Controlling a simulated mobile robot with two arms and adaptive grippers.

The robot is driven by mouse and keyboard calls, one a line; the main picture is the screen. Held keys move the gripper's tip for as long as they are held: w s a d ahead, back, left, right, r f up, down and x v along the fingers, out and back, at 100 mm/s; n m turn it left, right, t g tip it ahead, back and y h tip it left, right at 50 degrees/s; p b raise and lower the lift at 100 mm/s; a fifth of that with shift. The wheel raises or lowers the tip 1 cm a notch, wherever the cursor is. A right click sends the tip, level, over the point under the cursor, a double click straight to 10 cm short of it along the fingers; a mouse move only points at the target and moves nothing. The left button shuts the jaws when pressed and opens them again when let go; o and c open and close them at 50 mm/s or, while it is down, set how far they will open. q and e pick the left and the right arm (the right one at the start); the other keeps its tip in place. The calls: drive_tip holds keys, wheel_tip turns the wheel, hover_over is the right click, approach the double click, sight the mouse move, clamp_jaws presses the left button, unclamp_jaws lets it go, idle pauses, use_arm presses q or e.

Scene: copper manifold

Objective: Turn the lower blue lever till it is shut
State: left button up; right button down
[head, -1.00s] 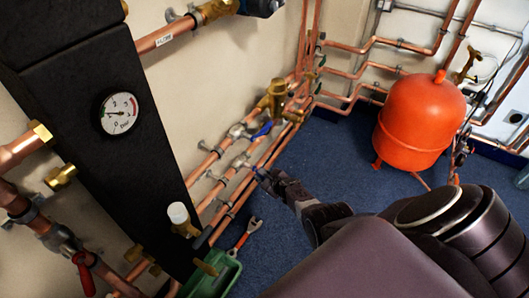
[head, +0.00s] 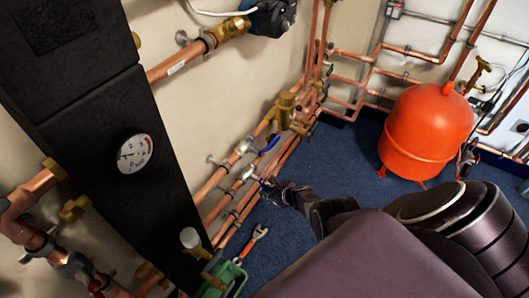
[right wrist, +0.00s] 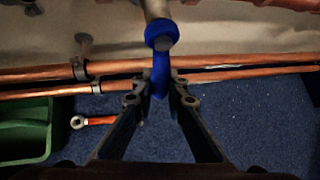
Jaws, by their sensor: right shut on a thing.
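The lower blue lever (head: 264,183) sits on a valve of the lower pipe along the wall in the head view. In the right wrist view the blue lever (right wrist: 160,72) hangs down from a metal valve stem, its blue collar at the top. My right gripper (head: 276,189) is at the lever's free end. In the right wrist view both fingers of the right gripper (right wrist: 160,97) close around the lower part of the lever, hiding some of it. The upper blue lever (head: 269,145) is on the pipe above, apart from my gripper. My left gripper is not in view.
A red-handled wrench (head: 254,242) lies on the blue floor beside a green toolbox (head: 225,276). An orange tank (head: 425,130) stands at the right. A black panel with a gauge (head: 135,153) is at the left. Floor (head: 345,165) between pipes and tank is clear.

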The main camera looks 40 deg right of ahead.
drive_tip(key=shift+s+a+g+y, duration=0.1)
drive_tip(key=shift+a+g+y, duration=0.2)
drive_tip(key=shift+y, duration=0.1)
drive_tip(key=shift+s+a+m, duration=0.1)
drive_tip(key=shift+a+m, duration=0.05)
drive_tip(key=shift+m, duration=0.15)
drive_tip(key=shift+f, duration=0.1)
drive_tip(key=shift+s+a+y, duration=0.1)
drive_tip(key=shift+a+y, duration=0.05)
drive_tip(key=shift+y, duration=0.15)
drive_tip(key=shift+a, duration=0.1)
drive_tip(key=c, duration=1.9)
unclamp_jaws()
drive_tip(key=shift+s+d, duration=0.1)
drive_tip(key=shift+d, duration=0.15)
